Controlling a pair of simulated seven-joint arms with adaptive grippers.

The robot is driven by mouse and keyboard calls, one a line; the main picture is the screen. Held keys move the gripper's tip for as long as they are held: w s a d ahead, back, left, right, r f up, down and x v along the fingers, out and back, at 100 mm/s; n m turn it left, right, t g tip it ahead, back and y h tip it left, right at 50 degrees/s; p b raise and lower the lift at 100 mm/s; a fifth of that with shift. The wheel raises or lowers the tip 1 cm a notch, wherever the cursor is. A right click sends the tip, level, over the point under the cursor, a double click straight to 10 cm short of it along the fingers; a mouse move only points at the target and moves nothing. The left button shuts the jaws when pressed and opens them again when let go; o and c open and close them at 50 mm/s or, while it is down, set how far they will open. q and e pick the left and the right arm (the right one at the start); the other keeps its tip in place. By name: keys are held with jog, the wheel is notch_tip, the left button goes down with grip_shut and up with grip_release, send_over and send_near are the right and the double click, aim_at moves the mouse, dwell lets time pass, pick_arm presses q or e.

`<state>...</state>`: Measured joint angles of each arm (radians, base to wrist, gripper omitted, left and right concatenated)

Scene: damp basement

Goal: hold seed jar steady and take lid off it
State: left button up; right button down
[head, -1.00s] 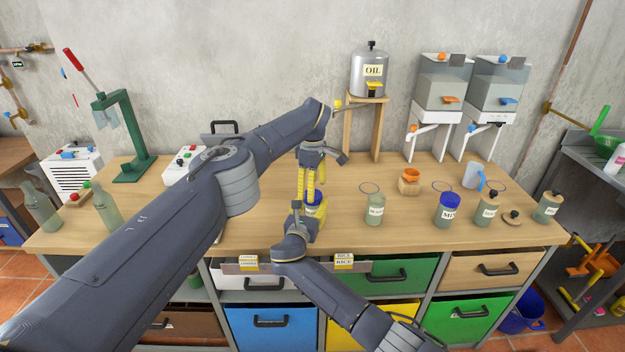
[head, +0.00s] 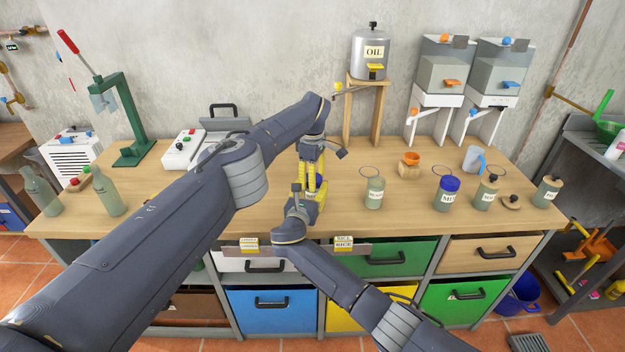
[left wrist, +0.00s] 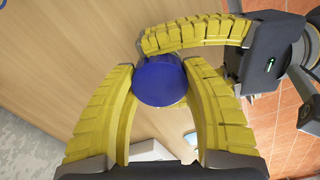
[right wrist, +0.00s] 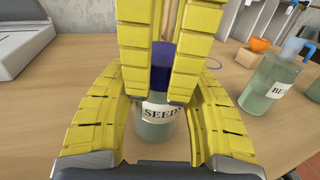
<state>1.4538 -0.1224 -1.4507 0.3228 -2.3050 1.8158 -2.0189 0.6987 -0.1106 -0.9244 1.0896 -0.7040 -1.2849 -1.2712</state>
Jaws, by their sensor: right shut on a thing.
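The seed jar (right wrist: 155,130) stands upright on the bench, its SEEDS label and dark blue lid (right wrist: 162,68) showing in the right wrist view. My right gripper (head: 308,212) is shut on the jar's body, one finger on each side. My left gripper (head: 314,190) comes down from above, with a finger on either side of the lid. In the left wrist view the round lid (left wrist: 160,80) lies between its fingertips, which look very close to it. I cannot tell whether they press on it. In the head view the grippers hide most of the jar.
Green bottles (head: 110,198) stand at left. My left arm crosses the bench's left half.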

pick_arm(q)
jog(key=c, duration=0.6)
jog(key=o, duration=1.2)
jog(key=shift+c, duration=0.2)
jog(key=shift+o, duration=0.4)
jog(key=shift+r, duration=3.85)
jog(key=shift+f, duration=3.9)
